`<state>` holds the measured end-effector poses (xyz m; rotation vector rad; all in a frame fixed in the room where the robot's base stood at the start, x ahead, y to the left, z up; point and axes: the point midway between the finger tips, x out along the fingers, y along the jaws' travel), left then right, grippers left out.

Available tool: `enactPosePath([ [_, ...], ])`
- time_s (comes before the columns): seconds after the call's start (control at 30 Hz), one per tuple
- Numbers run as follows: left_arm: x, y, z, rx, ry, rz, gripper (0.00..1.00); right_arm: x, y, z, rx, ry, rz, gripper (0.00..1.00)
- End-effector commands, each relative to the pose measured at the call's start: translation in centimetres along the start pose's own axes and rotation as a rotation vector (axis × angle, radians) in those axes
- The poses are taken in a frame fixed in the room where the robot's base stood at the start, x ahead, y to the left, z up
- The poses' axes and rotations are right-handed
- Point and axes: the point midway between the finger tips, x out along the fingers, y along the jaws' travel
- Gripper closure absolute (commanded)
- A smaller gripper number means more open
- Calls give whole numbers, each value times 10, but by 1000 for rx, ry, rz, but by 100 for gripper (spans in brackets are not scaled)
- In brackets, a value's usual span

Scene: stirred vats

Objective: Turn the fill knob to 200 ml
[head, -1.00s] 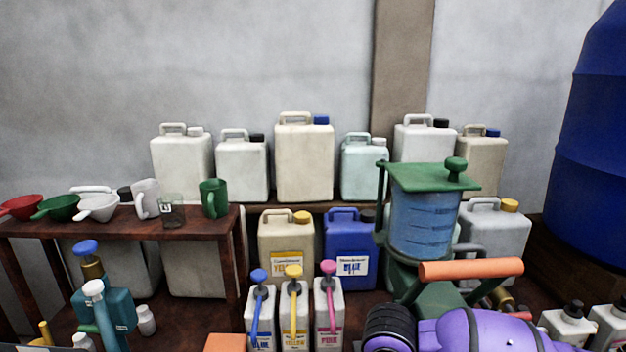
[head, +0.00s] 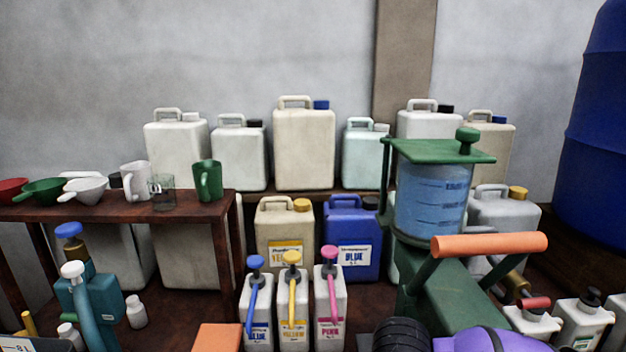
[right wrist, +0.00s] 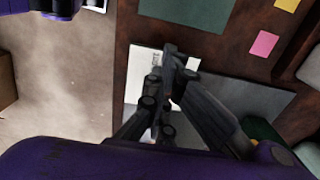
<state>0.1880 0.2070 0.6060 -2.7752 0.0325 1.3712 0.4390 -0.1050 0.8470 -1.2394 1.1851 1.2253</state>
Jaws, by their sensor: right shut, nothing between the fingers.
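A green machine (head: 440,297) stands right of centre in the head view. It carries a clear cylinder (head: 418,208) with blue contents and dark graduation marks, under a green lid (head: 450,151). A green knob (head: 467,136) stands on the lid; I cannot tell whether it is the fill knob, and no setting is readable. An orange handle bar (head: 490,245) crosses the machine's front. My right gripper (right wrist: 172,62) is shut and empty in the right wrist view, above a grey and white surface. Its fingers are not visible in the head view. My left gripper is not in view.
Three pump bottles (head: 293,312) stand left of the machine. Canisters (head: 303,148) line the back. A wooden table (head: 120,211) at left holds cups and funnels. In the right wrist view, a brown surface (right wrist: 215,58) bears a pink note (right wrist: 264,43), with floor (right wrist: 75,90) at left.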

Motion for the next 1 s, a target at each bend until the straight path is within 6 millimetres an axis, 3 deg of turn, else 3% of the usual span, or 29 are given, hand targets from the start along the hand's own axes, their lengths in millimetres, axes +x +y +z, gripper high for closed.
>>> enactPosePath([
  [0.03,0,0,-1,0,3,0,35,7,5,0,-1,0,15,100],
  [1.0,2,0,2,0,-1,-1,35,10,6,-7,1,3,27,100],
])
